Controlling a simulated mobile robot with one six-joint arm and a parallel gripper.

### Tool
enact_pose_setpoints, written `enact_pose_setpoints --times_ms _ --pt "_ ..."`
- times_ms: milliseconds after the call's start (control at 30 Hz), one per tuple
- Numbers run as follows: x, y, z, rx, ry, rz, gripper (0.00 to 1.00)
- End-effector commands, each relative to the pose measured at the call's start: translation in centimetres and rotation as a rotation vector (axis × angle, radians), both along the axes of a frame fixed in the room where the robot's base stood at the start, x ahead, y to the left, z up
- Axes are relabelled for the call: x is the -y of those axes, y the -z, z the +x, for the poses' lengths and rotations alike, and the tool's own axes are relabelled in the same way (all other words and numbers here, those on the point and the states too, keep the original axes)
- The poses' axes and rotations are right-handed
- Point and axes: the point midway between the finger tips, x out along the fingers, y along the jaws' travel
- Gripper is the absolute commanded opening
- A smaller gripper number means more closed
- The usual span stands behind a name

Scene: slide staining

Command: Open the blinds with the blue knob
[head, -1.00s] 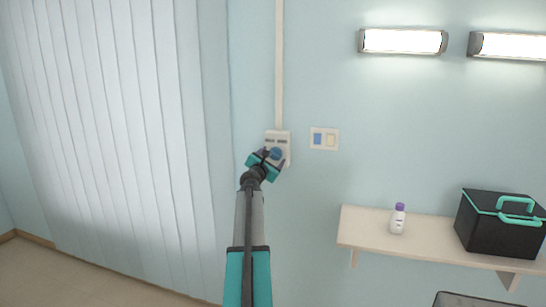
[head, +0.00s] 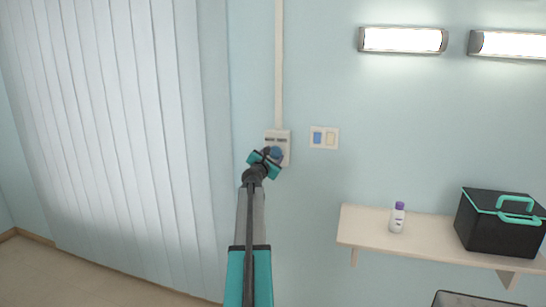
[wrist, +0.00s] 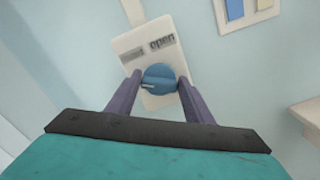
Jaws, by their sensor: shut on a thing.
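The blue knob (wrist: 159,80) sits on a pale wall control box (wrist: 130,42). In the wrist view a white pointer line on the knob faces left. The word "open" reads above the knob to the right; a second label to its left is too blurred to read. My gripper (wrist: 160,88) is shut on the knob, one finger on each side. In the head view my gripper (head: 267,160) partly hides the knob (head: 276,153) and the box (head: 283,138). The white vertical blinds (head: 110,130) hang at the left with their slats closed across.
A two-part switch plate (head: 324,138) with a blue rocker is right of the box. A shelf (head: 365,233) at lower right carries a purple-capped bottle (head: 397,218) and a black case (head: 498,228). Two lamps (head: 403,40) (head: 508,46) are lit above.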

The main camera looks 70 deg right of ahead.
Motion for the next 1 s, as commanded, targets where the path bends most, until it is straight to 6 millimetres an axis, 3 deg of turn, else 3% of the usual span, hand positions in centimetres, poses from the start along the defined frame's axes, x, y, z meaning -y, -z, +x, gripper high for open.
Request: enact_pose_setpoints --times_ms 467,1000 --pt "0.34 0.47 -0.15 0.120 0.002 0.008 0.24" --pt "0.41 0.91 -0.39 0.566 0.000 0.031 0.24"
